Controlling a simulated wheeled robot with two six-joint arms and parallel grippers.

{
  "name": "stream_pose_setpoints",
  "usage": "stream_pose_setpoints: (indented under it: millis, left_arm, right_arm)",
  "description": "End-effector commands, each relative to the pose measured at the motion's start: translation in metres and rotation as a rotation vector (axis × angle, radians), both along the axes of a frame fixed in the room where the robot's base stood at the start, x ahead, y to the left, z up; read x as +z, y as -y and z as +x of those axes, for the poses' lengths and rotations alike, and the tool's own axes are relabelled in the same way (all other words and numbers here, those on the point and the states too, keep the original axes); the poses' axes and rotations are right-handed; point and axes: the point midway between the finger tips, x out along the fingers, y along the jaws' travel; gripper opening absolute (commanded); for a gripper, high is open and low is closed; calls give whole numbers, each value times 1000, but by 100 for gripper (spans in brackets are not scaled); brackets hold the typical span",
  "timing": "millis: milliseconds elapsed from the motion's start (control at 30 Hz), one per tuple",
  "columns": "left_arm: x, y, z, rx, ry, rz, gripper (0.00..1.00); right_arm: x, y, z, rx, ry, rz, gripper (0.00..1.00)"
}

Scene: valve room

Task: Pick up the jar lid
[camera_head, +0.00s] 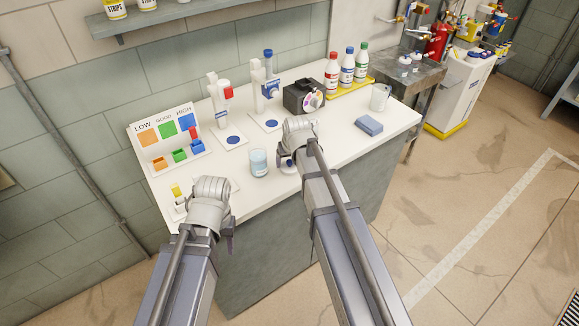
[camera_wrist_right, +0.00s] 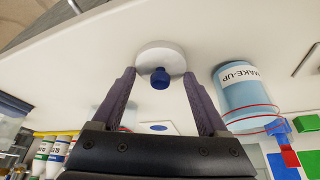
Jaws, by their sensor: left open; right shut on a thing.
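The jar lid, a white disc with a dark blue knob, shows in the right wrist view (camera_wrist_right: 158,50). In the head view the lid (camera_head: 287,169) is partly hidden under my right wrist. My right gripper (camera_wrist_right: 159,74) is shut on the lid, its fingers on either side of it with the knob between them. I cannot tell whether the lid touches the counter. The jar (camera_head: 258,162) holding blue liquid stands just left of the lid; its MAKE-UP label shows in the wrist view (camera_wrist_right: 240,75). My left gripper (camera_head: 229,236) is open at the counter's front edge, its fingers mostly hidden.
The white counter (camera_head: 325,140) carries a colour chart (camera_head: 165,135) at left, two dispensers behind, and a black box (camera_head: 304,96). Red, blue and green bottles (camera_head: 347,68) stand at the back right. A blue sponge (camera_head: 369,125) and a white mug (camera_head: 380,97) are at right.

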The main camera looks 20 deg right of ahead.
Motion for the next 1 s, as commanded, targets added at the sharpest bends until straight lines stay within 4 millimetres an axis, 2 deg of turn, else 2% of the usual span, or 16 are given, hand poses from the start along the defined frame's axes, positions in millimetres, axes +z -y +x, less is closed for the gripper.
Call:
stream_pose_setpoints:
  millis: [33, 167, 567, 767, 1000]
  left_arm:
    - [0, 0, 0, 0, 0, 0, 50]
    - [0, 0, 0, 0, 0, 0, 50]
    - [6, 0, 0, 0, 0, 0, 50]
    - [25, 0, 0, 0, 0, 0, 50]
    - [60, 0, 0, 0, 0, 0, 50]
  right_arm:
    - [0, 0, 0, 0, 0, 0, 39]
    - [0, 0, 0, 0, 0, 0, 25]
    - [6, 0, 0, 0, 0, 0, 24]
    - [25, 0, 0, 0, 0, 0, 24]
    - [60, 0, 0, 0, 0, 0, 24]
